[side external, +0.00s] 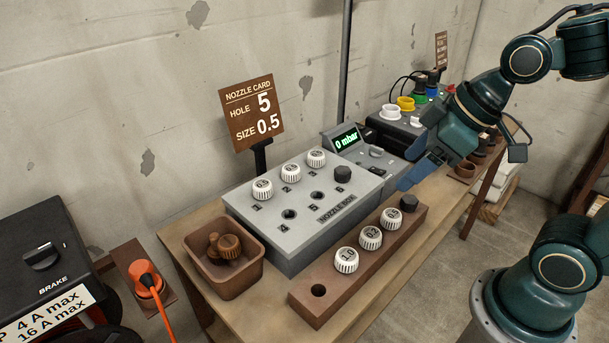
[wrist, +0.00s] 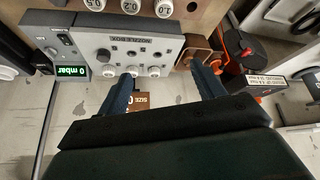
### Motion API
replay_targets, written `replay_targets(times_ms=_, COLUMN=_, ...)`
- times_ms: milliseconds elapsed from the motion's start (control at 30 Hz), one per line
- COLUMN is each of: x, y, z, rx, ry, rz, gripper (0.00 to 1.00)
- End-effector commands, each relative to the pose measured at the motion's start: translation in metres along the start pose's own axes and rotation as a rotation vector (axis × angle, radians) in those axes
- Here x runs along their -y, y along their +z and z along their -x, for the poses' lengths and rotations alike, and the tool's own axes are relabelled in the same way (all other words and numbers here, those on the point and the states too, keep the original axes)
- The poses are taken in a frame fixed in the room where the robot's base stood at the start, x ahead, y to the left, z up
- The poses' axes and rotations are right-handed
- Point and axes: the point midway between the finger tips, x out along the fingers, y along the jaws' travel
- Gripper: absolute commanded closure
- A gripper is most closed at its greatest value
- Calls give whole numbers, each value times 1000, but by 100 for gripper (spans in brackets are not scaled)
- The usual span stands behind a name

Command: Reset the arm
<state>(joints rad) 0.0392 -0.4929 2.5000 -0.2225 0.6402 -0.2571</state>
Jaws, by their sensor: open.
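My gripper (side external: 420,172) hangs in the air near the right end of the grey nozzle box (side external: 320,243), and its jaws are open. In the wrist view, the two blue fingers of my gripper (wrist: 163,85) stand wide apart with nothing held between them. The nozzle box has white caps in its back row, at holes 1 to 3. Holes 4 and 5 are empty, and a dark plug (side external: 343,173) sits at the right of the front row. A wooden rack (side external: 325,312) in front holds three white caps, a dark plug and one empty hole.
A brown bin (side external: 225,287) with a brown fitting (side external: 228,245) stands left of the box. A sign (side external: 252,112) reads hole 5, size 0.5. A display (side external: 346,141) reads 0 mbar. A black brake unit (side external: 40,240) and orange-cabled plug (side external: 145,278) are at the left.

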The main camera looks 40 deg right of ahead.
Motion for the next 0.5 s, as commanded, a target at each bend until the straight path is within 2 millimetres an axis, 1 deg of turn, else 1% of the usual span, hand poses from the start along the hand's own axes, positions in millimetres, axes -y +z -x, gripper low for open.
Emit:
replay_targets(times_ms=33, x=-2, y=6, z=10, rx=0, ry=28, rz=-40, gripper=32)
replay_targets(times_ms=200, x=-10, y=27, z=36, rx=17, ry=102, rz=-198, gripper=32)
replay_targets(times_ms=333, x=-13, y=40, z=50, rx=21, ry=138, rz=-292, gripper=32)
replay_targets(times_ms=500, x=-14, y=49, z=58, rx=24, ry=157, rz=-351, gripper=32)
